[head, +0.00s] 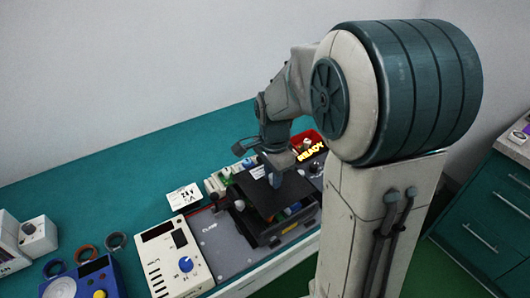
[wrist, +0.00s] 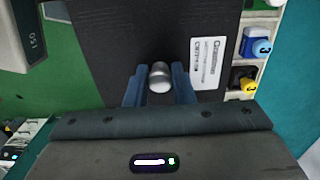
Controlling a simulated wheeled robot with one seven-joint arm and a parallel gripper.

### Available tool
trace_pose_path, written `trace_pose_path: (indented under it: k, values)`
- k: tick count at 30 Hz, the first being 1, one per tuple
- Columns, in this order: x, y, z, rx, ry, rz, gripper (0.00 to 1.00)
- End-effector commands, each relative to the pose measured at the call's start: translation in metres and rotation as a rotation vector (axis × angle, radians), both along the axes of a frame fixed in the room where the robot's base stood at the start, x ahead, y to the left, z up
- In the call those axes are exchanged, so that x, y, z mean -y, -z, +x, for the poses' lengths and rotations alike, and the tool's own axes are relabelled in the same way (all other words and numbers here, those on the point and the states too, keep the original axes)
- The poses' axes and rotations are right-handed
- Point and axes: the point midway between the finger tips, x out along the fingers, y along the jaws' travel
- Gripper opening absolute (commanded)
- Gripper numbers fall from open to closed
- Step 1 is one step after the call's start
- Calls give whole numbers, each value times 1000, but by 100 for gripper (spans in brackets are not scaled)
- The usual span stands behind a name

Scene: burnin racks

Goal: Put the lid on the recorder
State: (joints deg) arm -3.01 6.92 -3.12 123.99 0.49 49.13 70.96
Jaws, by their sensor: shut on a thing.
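The lid (head: 262,200) is a flat black panel with a white label, tilted above a black box in the head view. In the wrist view the lid (wrist: 118,45) fills the upper middle and has a silver knob (wrist: 160,78). My gripper (wrist: 160,70) is shut on this knob, one blue finger on each side. In the head view my gripper (head: 275,170) is over the lid, its fingers hard to make out. The black box, which looks like the recorder (head: 268,240), is below the lid, with coloured parts showing at its right. Whether lid and box touch is unclear.
A cream instrument (head: 170,262) with a blue knob stands left of the box. A red bin (head: 308,140) and a lit READY sign (head: 311,152) are behind it. The teal bench (head: 110,190) is clear at back left.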

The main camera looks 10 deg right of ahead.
Motion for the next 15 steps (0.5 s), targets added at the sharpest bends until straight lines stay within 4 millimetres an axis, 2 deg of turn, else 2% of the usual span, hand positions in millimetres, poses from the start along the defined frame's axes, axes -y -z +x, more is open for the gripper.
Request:
trace_pose_path:
  k: [8, 15]
  values:
    - [1, 7, 0, 0, 2, 0, 0]
    - [2, 25, 0, 1, 4, 0, 0]
